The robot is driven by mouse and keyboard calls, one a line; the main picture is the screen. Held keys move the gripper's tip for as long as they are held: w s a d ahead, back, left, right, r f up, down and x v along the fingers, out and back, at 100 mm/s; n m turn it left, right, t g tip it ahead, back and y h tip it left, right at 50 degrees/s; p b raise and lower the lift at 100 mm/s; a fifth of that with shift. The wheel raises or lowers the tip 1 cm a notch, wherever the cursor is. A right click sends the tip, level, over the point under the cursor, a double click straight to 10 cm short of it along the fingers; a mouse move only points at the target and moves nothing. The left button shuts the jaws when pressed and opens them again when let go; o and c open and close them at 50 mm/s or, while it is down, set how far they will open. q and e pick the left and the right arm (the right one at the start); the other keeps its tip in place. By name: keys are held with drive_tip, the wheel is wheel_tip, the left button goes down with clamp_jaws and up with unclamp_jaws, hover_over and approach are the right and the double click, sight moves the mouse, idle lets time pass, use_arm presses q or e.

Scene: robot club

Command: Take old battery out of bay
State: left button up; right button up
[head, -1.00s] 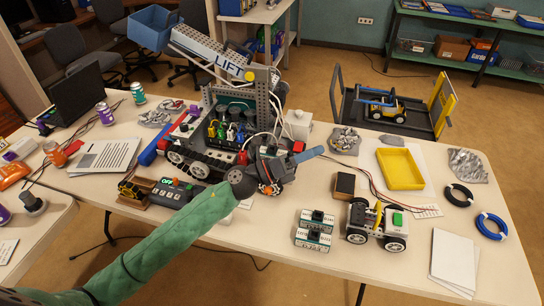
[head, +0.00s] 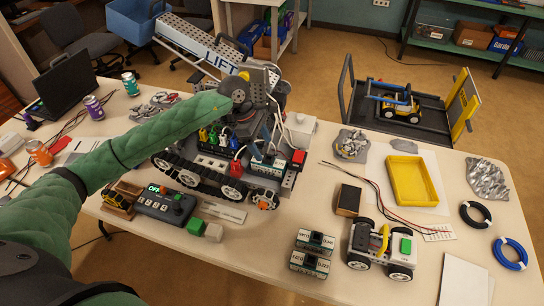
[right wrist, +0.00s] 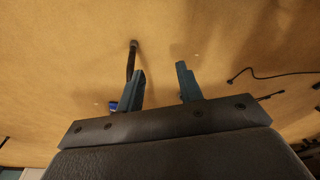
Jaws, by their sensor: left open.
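The tracked robot (head: 190,178) stands at the middle of the table. A battery pack with white and teal sides (head: 268,165) sits in the bay at its right front. My left gripper (head: 271,138) is open and points down just above this pack. I cannot tell whether its fingertips touch the pack. Two similar teal and white battery packs (head: 311,252) lie on the table in front. My right gripper (right wrist: 163,88) shows in the right wrist view, open and empty above the bare floor.
A small wheeled car (head: 382,246), a yellow tray (head: 412,200) and wire coils (head: 508,253) are on the right of the table. A control box (head: 165,206) and small green and white blocks (head: 205,230) lie at the front left.

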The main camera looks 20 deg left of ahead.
sight(269, 159)
use_arm(q)
drive_tip(key=shift+s+d+f+p, duration=0.35)
drive_tip(key=shift+d+f, duration=0.05)
drive_tip(key=shift+d, duration=0.05)
drive_tip(key=shift+s+f, duration=0.1)
drive_tip(key=shift+f, duration=0.2)
drive_tip(key=shift+w+f, duration=0.35)
drive_tip(key=shift+f, duration=0.05)
drive_tip(key=shift+d+f+p, duration=0.1)
drive_tip(key=shift+p, duration=0.3)
drive_tip(key=p+x, duration=0.3)
drive_tip(key=shift+w+f, duration=0.3)
drive_tip(key=shift+f, duration=0.1)
drive_tip(key=shift+s+f, duration=0.1)
drive_tip(key=shift+f, duration=0.3)
use_arm(e)
drive_tip(key=s+d+f, duration=0.2)
drive_tip(key=s+f, duration=0.6)
drive_tip(key=s, duration=0.1)
drive_tip(key=shift+s+d+f, duration=0.15)
drive_tip(key=shift+s+d, duration=0.2)
use_arm(q)
drive_tip(key=shift+c, duration=0.2)
clamp_jaws()
use_arm(e)
drive_tip(key=shift+d, duration=0.1)
